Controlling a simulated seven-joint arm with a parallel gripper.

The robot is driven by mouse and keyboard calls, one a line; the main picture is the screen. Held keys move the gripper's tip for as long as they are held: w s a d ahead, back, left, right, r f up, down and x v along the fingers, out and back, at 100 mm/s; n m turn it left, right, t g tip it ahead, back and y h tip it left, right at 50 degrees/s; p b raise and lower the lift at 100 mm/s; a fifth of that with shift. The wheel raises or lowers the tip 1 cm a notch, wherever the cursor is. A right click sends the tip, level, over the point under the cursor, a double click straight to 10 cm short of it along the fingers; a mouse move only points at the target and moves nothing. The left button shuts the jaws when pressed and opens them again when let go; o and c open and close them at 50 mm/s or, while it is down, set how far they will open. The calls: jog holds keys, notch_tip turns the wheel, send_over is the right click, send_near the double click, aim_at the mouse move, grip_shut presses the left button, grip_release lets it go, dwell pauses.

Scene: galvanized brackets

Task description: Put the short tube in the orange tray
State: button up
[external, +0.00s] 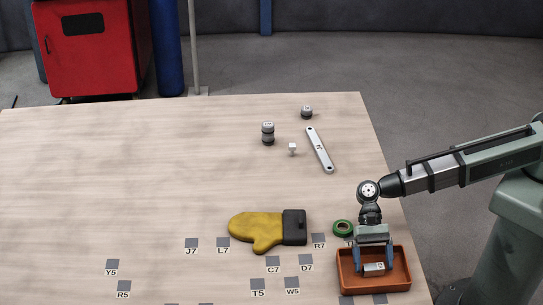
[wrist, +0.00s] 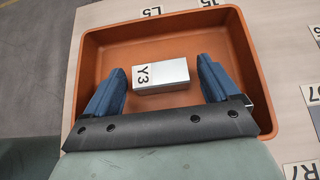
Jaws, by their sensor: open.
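The short tube, a silver box-shaped piece marked Y3 (wrist: 163,75), lies inside the orange tray (wrist: 257,85). It shows no visible hold by the fingers, with gaps on both sides in the wrist view. In the external view the tube (external: 373,268) shows between the fingers, inside the tray (external: 376,289) at the table's front right. My gripper (wrist: 160,78) is open, its blue fingers spread either side of the tube and reaching down into the tray. In the external view my gripper (external: 374,262) is over the tray. Whether the tube's ends are hollow cannot be seen.
A green tape roll (external: 343,228) sits just behind the tray, with a yellow glove (external: 262,230) to its left. A long flat bar (external: 320,150), dark-and-silver cylinders (external: 267,133) and a small white piece (external: 292,149) stand farther back.

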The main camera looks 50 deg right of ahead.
jog(key=v, duration=1.2)
